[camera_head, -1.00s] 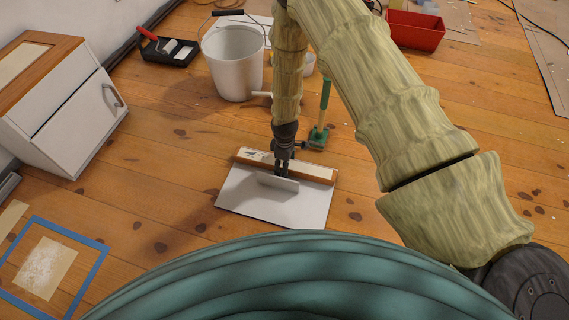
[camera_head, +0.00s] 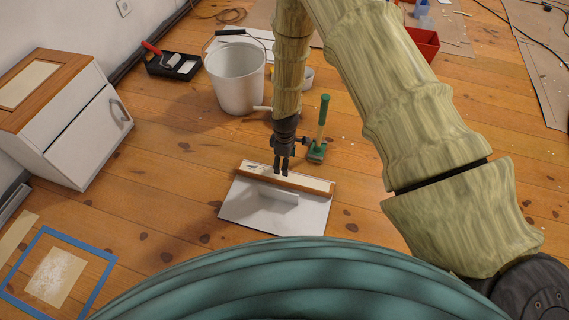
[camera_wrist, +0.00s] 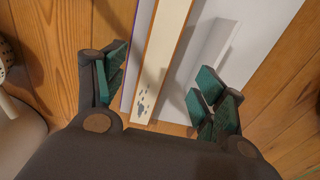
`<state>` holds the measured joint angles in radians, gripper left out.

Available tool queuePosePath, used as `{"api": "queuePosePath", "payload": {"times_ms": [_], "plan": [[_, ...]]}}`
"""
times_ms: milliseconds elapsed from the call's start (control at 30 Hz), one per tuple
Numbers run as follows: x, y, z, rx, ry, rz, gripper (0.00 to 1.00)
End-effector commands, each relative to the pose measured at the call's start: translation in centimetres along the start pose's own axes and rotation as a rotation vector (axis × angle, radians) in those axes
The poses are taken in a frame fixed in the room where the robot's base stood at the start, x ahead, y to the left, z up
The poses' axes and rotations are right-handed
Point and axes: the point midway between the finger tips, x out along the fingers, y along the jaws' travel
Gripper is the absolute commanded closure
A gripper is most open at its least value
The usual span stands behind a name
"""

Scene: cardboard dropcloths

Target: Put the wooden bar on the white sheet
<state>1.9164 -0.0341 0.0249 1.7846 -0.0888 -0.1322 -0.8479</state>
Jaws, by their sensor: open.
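The wooden bar (camera_head: 310,184) has a pale face with dark specks and orange-brown sides. It lies along the far edge of the white sheet (camera_head: 247,212) in the head view. In the wrist view the bar (camera_wrist: 164,50) runs lengthwise between my fingers, with most of the sheet (camera_wrist: 195,65) to its right. A narrow pale strip shows left of the bar. My gripper (camera_head: 281,173) is open and points down over the bar. Its green-padded fingers (camera_wrist: 160,95) stand apart on either side, and nothing is gripped. I cannot tell the exact height above the bar.
A small pale block (camera_head: 276,195) lies on the sheet. A white cabinet (camera_head: 85,140) is at left. The floor left and right of the sheet is clear.

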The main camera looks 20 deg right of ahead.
Motion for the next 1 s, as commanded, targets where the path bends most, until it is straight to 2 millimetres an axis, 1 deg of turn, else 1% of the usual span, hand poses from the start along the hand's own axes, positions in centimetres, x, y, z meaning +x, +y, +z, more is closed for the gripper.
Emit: {"api": "queuePosePath", "payload": {"times_ms": [33, 100, 333, 367, 467, 567, 667, 700, 767, 800, 867, 900, 1000], "plan": [[-0.7, 0.0, 0.0, 0.0, 0.0, 0.0, 0.3], [-1.0, 0.0, 0.0, 0.0, 0.0, 0.0, 0.3], [-1.0, -0.2, 0.2, 0.006, 0.0, -0.001, 0.3], [-0.8, -0.5, 0.4, 0.013, 0.0, -0.002, 0.3], [0.1, -2.2, 1.9, 0.068, 0.002, -0.008, 0.3], [1.6, -5.5, 4.6, 0.177, 0.004, -0.017, 0.3], [2.9, -9.9, 8.2, 0.325, 0.008, -0.024, 0.3], [3.2, -11.8, 9.8, 0.39, 0.008, -0.026, 0.3], [3.4, -14.8, 12.2, 0.494, 0.007, -0.029, 0.3], [3.4, -16.8, 13.8, 0.565, 0.007, -0.029, 0.3], [3.1, -19.7, 16.2, 0.668, 0.005, -0.028, 0.3], [2.7, -21.5, 17.6, 0.732, 0.003, -0.027, 0.3], [1.6, -24.9, 20.4, 0.869, 0.001, -0.02, 0.3]]}}
